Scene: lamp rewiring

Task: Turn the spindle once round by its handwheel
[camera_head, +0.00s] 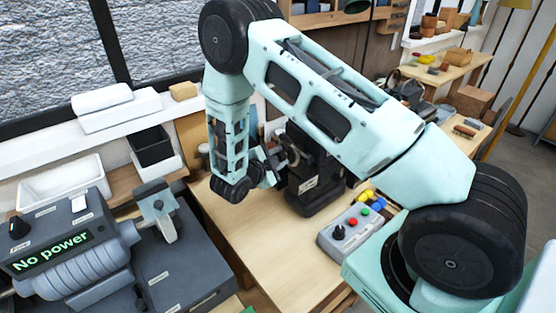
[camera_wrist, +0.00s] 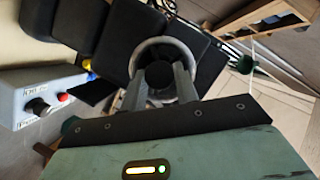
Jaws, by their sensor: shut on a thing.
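The handwheel is a pale ring (camera_wrist: 148,47) around a dark centre in the wrist view. It sits on the side of a black machine (camera_head: 315,180) that stands on the wooden bench. The spindle itself cannot be made out. My gripper (camera_wrist: 160,78) reaches the handwheel, with one grey finger on either side of its dark middle, and is shut on it. In the head view my gripper (camera_head: 270,166) is at the machine's left side, and my wrist partly hides the contact and the wheel.
A grey control box (camera_head: 352,229) with a black knob and coloured buttons is right of the machine's foot; it also shows in the wrist view (camera_wrist: 35,92). A grey machine reading "No power" (camera_head: 70,245) is at left. The bench front (camera_head: 255,235) is clear.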

